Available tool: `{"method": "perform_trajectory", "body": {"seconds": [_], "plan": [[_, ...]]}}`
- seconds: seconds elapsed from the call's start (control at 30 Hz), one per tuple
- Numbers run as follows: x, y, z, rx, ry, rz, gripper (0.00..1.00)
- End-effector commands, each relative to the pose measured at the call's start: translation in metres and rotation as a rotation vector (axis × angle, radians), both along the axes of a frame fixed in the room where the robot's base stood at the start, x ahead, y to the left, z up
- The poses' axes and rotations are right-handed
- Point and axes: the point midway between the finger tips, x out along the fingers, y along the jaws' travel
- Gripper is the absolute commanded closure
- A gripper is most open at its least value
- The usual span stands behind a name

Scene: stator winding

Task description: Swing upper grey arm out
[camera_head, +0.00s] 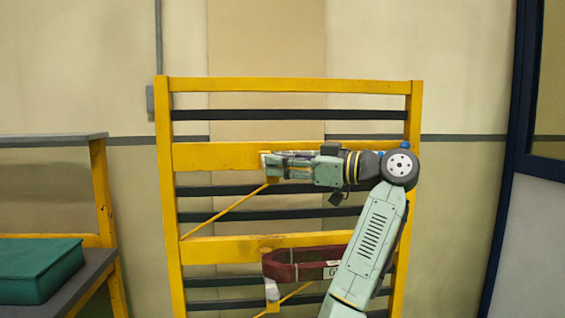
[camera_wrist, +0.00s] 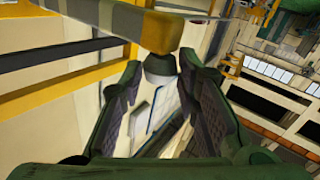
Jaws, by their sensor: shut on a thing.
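In the wrist view the upper grey arm (camera_wrist: 95,15) runs in from the top left, with pale bands and a yellow end block (camera_wrist: 160,32). A dark knob (camera_wrist: 159,64) hangs under that block, between the fingertips of my gripper (camera_wrist: 160,75). The fingers close on the knob from both sides. In the head view my gripper (camera_head: 276,165) lies level at the upper yellow rail, pointing left. The yellow end block (camera_head: 268,166) shows at its tips. Most of the upper grey arm is hidden there behind my gripper and wrist.
A yellow rack (camera_head: 165,200) with dark crossbars stands against the wall. A green box (camera_head: 35,270) lies on a bench at left. The floor space right of the rack looks clear.

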Motion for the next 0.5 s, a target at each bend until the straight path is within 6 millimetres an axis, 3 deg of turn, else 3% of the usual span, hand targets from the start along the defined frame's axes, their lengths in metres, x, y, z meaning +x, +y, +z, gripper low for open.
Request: {"method": "perform_trajectory", "body": {"seconds": [0.07, 0.1, 0.2, 0.5], "plan": [[0.0009, -0.0028, -0.0001, 0.003, 0.001, -0.006, 1.00], [0.0010, -0.0029, -0.0001, 0.003, 0.001, -0.007, 0.69], [0.0011, -0.0029, -0.0001, 0.003, 0.001, -0.007, 0.63], [0.0003, -0.0027, 0.0001, 0.002, 0.000, -0.005, 0.63]]}}
